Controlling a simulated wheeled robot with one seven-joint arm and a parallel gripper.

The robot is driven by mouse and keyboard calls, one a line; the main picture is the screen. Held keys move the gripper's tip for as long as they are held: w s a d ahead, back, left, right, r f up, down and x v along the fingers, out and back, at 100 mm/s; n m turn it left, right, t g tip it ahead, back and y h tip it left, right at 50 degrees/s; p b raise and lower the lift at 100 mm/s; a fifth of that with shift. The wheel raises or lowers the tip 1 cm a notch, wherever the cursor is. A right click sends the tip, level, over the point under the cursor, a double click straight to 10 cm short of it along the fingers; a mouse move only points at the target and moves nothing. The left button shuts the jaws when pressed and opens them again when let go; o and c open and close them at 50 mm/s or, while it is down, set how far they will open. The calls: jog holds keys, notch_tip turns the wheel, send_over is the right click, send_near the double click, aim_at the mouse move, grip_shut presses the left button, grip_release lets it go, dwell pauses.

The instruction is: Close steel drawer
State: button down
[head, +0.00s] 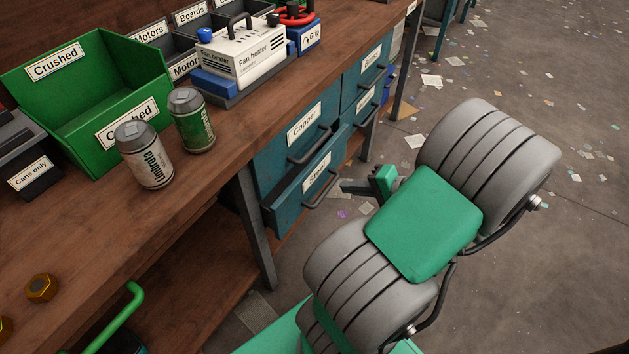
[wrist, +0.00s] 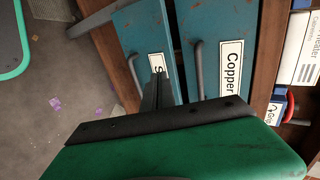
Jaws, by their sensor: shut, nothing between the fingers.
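The steel drawer (head: 283,215) is the lower teal drawer under the workbench, below the Copper drawer (head: 275,148). It stands out a little past the Copper drawer's front, so it is partly open. Its label is only partly readable. My gripper (head: 347,186) is shut and empty, just to the right of the steel drawer's front and handle (head: 322,190). In the wrist view the shut fingers (wrist: 153,92) point at the steel drawer's front (wrist: 143,35) and overlap its label. I cannot tell whether they touch it.
The wooden workbench (head: 190,190) holds a green Crushed bin (head: 60,105), two cans (head: 145,155) and a fan heater (head: 240,50). A table leg (head: 255,225) stands left of the drawers. More teal drawers (head: 365,75) are to the right. The floor on the right is open with scattered scraps.

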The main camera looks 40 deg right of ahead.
aim_at(304, 178)
jog(key=b+x, duration=0.1)
jog(key=x, duration=0.2)
jog(key=b+x, duration=0.1)
jog(key=x, duration=0.3)
jog(key=r+b+x, duration=0.1)
jog(key=x, duration=0.2)
jog(key=shift+w+a+f+b, duration=0.15)
jog(key=shift+w+a+b, duration=0.15)
jog(key=shift+w, duration=0.1)
jog(key=shift+w+a, duration=0.1)
jog(key=shift+w, duration=0.5)
jog(key=shift+r, duration=0.2)
